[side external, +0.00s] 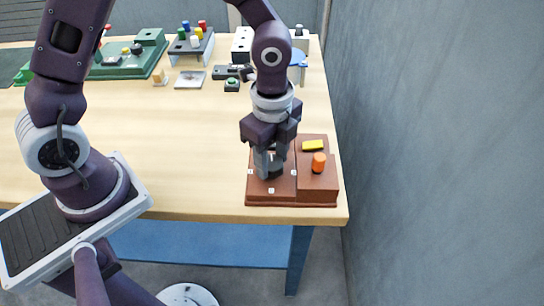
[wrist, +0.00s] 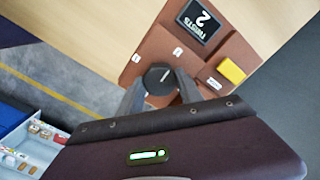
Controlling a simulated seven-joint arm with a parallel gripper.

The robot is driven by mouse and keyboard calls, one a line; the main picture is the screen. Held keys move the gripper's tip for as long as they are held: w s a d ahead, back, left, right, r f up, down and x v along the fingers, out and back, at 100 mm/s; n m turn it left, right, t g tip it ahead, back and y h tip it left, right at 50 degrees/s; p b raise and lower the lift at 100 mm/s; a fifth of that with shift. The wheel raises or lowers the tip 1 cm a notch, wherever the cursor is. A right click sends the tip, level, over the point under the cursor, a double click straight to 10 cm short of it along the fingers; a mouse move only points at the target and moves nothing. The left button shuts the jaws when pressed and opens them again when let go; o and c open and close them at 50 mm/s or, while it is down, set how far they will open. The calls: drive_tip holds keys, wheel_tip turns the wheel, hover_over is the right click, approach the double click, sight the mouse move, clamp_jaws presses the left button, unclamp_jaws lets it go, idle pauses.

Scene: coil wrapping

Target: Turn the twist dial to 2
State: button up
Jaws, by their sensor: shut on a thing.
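The twist dial (wrist: 159,79) is a black round knob with a white pointer line, set on a reddish-brown box (side external: 318,186). My gripper (side external: 268,168) reaches straight down over the left part of the box and is shut on the dial. In the wrist view, my gripper's fingers (wrist: 160,92) stand on either side of the knob. A black display (wrist: 198,20) on the box shows a 2 with smaller lettering, which reads upside down there. Small white marks (wrist: 178,51) surround the dial; their numbers are too small to read. In the side view the fingers mostly hide the dial.
The box is near the table's front right corner, by a grey wall. A green board (side external: 125,68) and a rack of coloured pegs (side external: 191,45) stand far back. The table's middle is clear.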

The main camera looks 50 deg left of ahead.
sight(272, 162)
drive_tip(key=shift+m, duration=0.4)
drive_tip(key=o, duration=1.4)
drive_tip(key=shift+r, duration=0.1)
wheel_tip(272, 162, up, 7)
drive_tip(key=shift+f, duration=0.15)
